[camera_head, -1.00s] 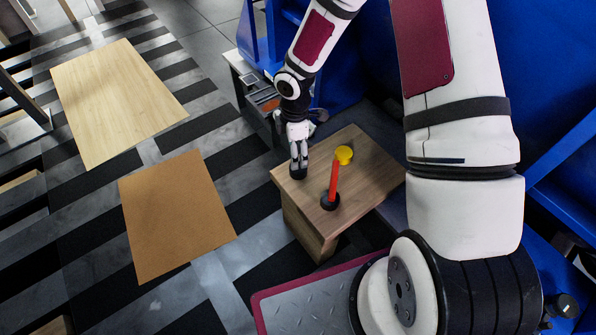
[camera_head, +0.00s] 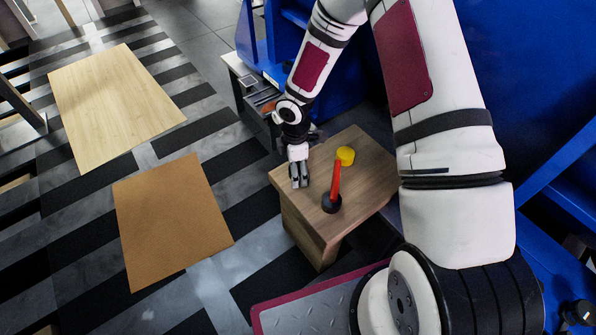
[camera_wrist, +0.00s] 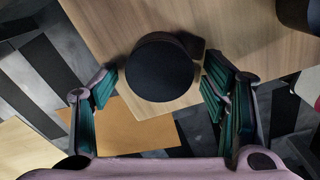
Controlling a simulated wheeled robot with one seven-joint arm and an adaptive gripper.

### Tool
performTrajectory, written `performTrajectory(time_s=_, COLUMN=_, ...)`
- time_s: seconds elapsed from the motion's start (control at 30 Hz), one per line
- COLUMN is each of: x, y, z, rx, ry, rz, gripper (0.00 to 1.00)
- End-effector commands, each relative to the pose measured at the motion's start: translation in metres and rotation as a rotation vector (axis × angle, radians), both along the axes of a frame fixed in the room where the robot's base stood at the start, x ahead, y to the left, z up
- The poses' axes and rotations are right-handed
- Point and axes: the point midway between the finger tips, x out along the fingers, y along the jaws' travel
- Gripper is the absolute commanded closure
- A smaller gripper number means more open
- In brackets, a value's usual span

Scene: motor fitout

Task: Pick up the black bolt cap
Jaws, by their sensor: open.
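The black bolt cap (camera_wrist: 158,68) shows in the wrist view as a round, dark, flat-topped piece over the wooden table top. In the head view it is hidden at my gripper. My gripper (camera_head: 299,182) is over the left edge of the small wooden table (camera_head: 365,185), pointing down. In the wrist view its two fingers (camera_wrist: 160,80) are spread, one on each side of the cap, with a visible gap on each side. I cannot tell how far the fingertips are above the table.
A yellow round piece (camera_head: 345,155) sits farther back. A brown sheet (camera_head: 172,220) and a light wood sheet (camera_head: 115,105) lie on the floor to the left.

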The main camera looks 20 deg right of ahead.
Motion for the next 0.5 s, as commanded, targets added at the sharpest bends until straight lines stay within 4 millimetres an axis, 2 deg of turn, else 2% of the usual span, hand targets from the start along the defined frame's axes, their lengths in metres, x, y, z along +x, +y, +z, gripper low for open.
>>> performTrajectory(time_s=0.07, x=0.0002, y=0.0000, z=0.0008, rx=0.000, ry=0.000, rz=0.000, gripper=0.32)
performTrajectory(time_s=0.27, x=0.0001, y=0.0000, z=0.0010, rx=0.000, ry=0.000, rz=0.000, gripper=0.74)
performTrajectory(time_s=0.5, x=0.0001, y=-0.0001, z=0.0010, rx=0.000, ry=0.000, rz=0.000, gripper=0.74)
